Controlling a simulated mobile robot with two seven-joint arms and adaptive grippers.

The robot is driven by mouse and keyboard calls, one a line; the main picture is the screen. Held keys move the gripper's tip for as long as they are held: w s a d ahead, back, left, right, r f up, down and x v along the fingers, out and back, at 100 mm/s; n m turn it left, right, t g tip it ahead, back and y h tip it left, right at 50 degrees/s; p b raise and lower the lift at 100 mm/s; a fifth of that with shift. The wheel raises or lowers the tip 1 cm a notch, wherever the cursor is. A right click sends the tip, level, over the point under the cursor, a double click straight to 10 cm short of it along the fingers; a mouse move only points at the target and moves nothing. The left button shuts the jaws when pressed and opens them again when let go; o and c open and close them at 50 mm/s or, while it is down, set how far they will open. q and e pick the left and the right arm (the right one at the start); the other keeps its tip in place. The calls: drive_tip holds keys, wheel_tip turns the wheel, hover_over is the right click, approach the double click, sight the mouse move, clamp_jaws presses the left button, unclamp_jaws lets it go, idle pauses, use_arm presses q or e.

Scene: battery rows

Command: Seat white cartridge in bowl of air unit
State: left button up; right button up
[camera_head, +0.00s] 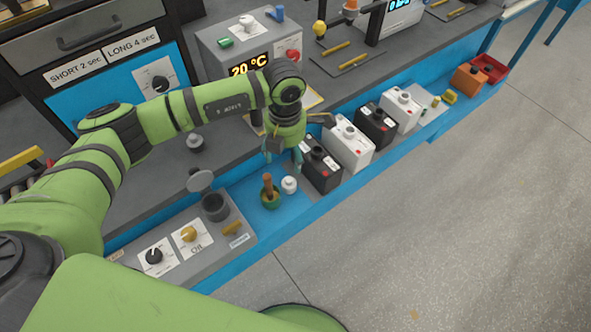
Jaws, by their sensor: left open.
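A small white cylindrical piece (289,184), which looks like the cartridge, stands on the blue surface. A dark grey round bowl (215,208) with an open top stands on the grey panel to its left, and a round grey lid (200,180) is tilted up behind it. I take this to be the air unit's bowl; its inside looks dark and empty. My left gripper (283,158) points down above and slightly behind the white piece, open, with nothing seen between its fingers. My right gripper is not in view.
A green cup with an orange-brown handle (269,193) stands close left of the white piece. A black battery (321,168) is close to its right, with more batteries (348,143) in a row beyond. Knobs (189,234) sit on the front panel. The grey floor (430,210) is clear.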

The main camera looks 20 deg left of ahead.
sight(289, 180)
use_arm(q)
wheel_tip(289, 180, down, 3)
drive_tip(key=shift+w+f+b, duration=0.15)
drive_tip(key=shift+f+b, duration=0.05)
drive_tip(key=shift+b, duration=0.95)
drive_tip(key=f+b, duration=0.2)
drive_tip(key=b, duration=0.1)
drive_tip(key=shift+s+f, duration=0.2)
drive_tip(key=shift+f, duration=0.35)
wheel_tip(289, 180, down, 2)
drive_tip(key=shift+w+f+p, duration=0.1)
drive_tip(key=shift+p, duration=0.4)
drive_tip(key=f, duration=0.2)
drive_tip(key=f+p, duration=0.1)
drive_tip(key=shift+w+f, duration=0.25)
drive_tip(key=shift+w, duration=0.05)
drive_tip(key=shift+f, duration=0.55)
drive_tip(key=c, duration=1.1)
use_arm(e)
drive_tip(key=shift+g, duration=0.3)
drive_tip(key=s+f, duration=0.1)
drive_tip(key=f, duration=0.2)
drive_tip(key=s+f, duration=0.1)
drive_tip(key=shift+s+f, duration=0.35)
